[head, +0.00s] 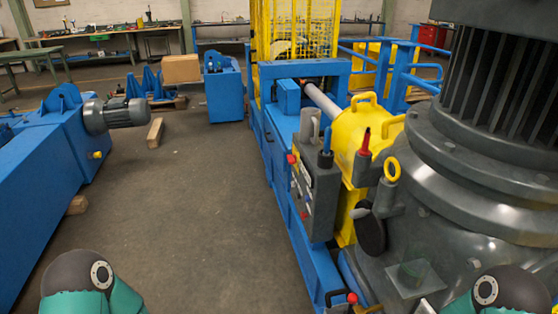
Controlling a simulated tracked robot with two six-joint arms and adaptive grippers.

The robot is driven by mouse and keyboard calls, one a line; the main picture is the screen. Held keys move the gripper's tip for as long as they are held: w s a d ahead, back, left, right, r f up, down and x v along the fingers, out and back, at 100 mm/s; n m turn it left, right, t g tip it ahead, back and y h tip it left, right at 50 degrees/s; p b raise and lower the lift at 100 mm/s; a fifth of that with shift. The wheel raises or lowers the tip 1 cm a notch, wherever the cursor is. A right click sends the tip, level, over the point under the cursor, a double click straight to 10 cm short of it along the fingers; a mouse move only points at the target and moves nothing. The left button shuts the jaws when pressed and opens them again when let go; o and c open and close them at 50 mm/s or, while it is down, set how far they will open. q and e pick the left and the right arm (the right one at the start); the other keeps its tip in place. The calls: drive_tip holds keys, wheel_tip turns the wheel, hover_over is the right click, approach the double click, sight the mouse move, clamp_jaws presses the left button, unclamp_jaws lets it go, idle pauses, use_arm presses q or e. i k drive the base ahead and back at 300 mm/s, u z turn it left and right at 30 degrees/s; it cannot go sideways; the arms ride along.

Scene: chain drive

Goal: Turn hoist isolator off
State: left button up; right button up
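A grey control box (320,195) stands on the side of the blue machine frame, right of the middle. Its left face carries small red and dark knobs, too small to read. I cannot tell which control is the hoist isolator. A blue-topped lever (326,140) and a red-topped lever (365,143) stand up near the box. A red knob (352,298) sits low by the front of the frame. Neither gripper is in view; only teal and dark joints of my two arms show at the bottom left and bottom right.
A large grey machine housing (480,190) fills the right side. A yellow guard cover (352,130) encloses the shaft behind the box. A blue machine with a grey motor (115,115) stands left. The concrete floor (190,220) between is mostly clear, with a wooden block (155,133).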

sight(292, 159)
drive_tip(key=k, duration=1.15)
drive_tip(key=u, duration=0.7)
drive_tip(key=i, duration=1.3)
drive_tip(key=u, duration=0.75)
drive_tip(key=i, duration=1.45)
drive_tip(key=z, duration=0.3)
drive_tip(key=i, duration=1.35)
drive_tip(key=z, duration=1.35)
drive_tip(key=i, duration=0.85)
drive_tip(key=z, duration=0.45)
drive_tip(key=k, duration=0.15)
drive_tip(key=z, duration=0.1)
